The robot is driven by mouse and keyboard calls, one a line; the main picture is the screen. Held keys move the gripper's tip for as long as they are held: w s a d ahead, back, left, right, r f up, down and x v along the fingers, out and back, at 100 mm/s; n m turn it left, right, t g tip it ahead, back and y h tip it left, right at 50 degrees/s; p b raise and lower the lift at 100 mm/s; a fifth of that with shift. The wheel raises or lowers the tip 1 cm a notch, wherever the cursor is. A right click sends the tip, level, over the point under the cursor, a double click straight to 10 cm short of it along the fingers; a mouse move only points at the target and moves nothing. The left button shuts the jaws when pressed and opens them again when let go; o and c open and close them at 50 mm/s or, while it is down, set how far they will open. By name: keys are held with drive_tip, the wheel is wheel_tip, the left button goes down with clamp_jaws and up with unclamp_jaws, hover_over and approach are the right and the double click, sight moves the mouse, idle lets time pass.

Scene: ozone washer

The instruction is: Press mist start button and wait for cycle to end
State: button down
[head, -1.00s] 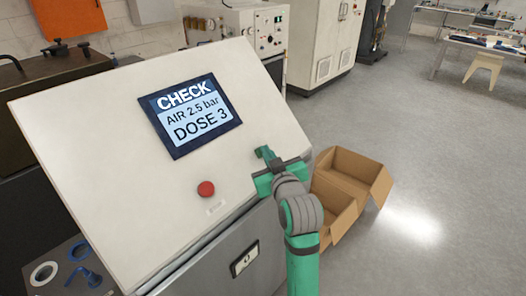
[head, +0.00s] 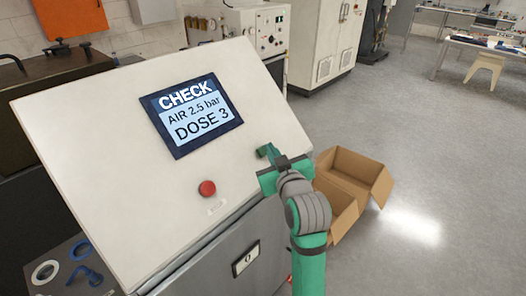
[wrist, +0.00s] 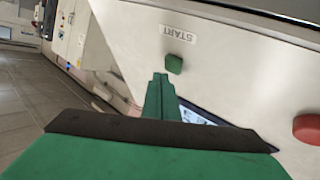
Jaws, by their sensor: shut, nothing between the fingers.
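The sloped white control panel (head: 110,120) has a screen (head: 194,115) reading CHECK, AIR 2.5 bar, DOSE 3. In the wrist view a green button (wrist: 175,63) sits beside a START label (wrist: 178,33), which appears upside down. A red button (head: 207,188) is lower on the panel; it also shows at the right of the wrist view (wrist: 307,128). My gripper (wrist: 160,80) is shut and empty, its fingertips very near the green button. I cannot tell whether they touch it. In the head view my gripper (head: 270,152) largely covers that spot on the panel's right side.
An open cardboard box (head: 350,190) stands on the floor right of the panel. Blue parts and a white ring (head: 45,271) lie at the lower left. A white cabinet (head: 322,45) stands behind. The floor at the right is mostly clear.

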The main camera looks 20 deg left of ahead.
drive_tip(key=shift+s+d+r, duration=0.25)
drive_tip(key=shift+d+r, duration=0.6)
drive_tip(key=shift+r, duration=0.05)
drive_tip(key=shift+s+d+r, duration=0.25)
drive_tip(key=shift+d+r, duration=0.6)
drive_tip(key=shift+d, duration=0.1)
drive_tip(key=shift+s+a, duration=0.1)
drive_tip(key=shift+a, duration=0.1)
drive_tip(key=shift+d, duration=0.1)
